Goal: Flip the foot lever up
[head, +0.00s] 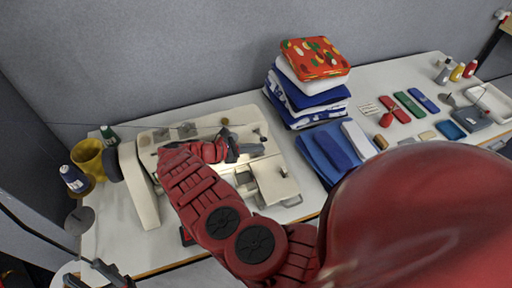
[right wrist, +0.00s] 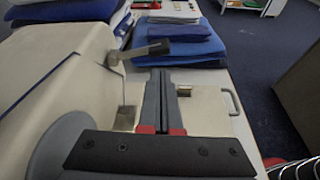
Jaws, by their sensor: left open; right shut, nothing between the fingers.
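A cream sewing machine (head: 140,185) stands on the table, partly covered in the head view by my red right arm. In the right wrist view its pale body (right wrist: 50,60) fills the left side. A lever with a dark grey handle (right wrist: 148,49), likely the foot lever, sticks out to the right from a metal post on the machine. My right gripper (right wrist: 159,74) is shut and empty, its tips just below the handle in the picture; I cannot tell whether they touch. It also shows in the head view (head: 248,150). My left gripper (head: 98,278) is open at the lower left, off the machine.
Folded cloths (head: 305,90) are stacked right of the machine, with blue folded cloths (head: 318,155) in front. A yellow mug (head: 88,157) and bottles stand at the left. Small tools and a white tray (head: 490,100) lie at the right. A grey wall panel runs behind.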

